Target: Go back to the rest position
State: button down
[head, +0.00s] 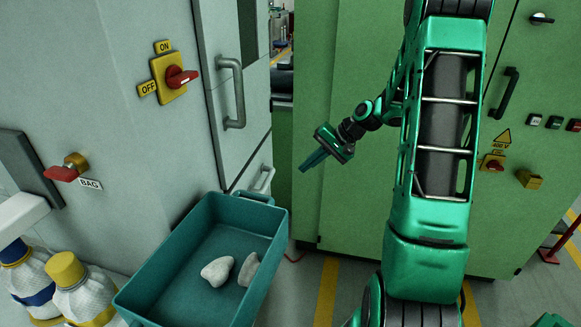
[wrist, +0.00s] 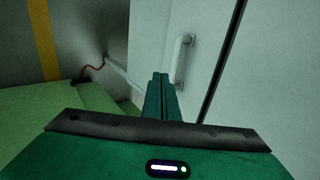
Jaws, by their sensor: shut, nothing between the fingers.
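My gripper (head: 311,162) hangs in the air in the head view, pointing down and to the left in front of the green cabinet. It is above and to the right of the teal tray. In the wrist view my gripper (wrist: 160,78) has its fingers together, with nothing between them. Behind the fingertips in that view are a pale door and its light handle (wrist: 183,58). My green arm crosses the right half of the head view.
The teal tray (head: 165,240) holds two whitish lumps (head: 217,270). A grey cabinet with a red switch (head: 181,77) stands at left, beside capped bottles (head: 68,270). The green cabinet (head: 345,65) stands behind my arm. Floor with a yellow line (head: 326,292) shows below.

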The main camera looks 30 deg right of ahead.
jog(key=shift+s+r, duration=0.15)
jog(key=s+a+r+g+h, duration=0.1)
jog(key=s+r+g+h, duration=0.1)
jog(key=s, duration=0.9)
jog(key=s+a+r+n+g+h, duration=0.1)
jog(key=s+a+r, duration=0.1)
jog(key=s, duration=1)
jog(key=s+a+r+n+g+h, duration=0.1)
jog(key=s+r, duration=0.3)
jog(key=s, duration=0.8)
jog(key=shift+s+a+r+g+h, duration=0.2)
jog(key=shift+a+r+g+h, duration=0.05)
jog(key=shift+g+h, duration=0.55)
jog(key=shift+w+f, duration=0.25)
jog(key=shift+w, duration=0.45)
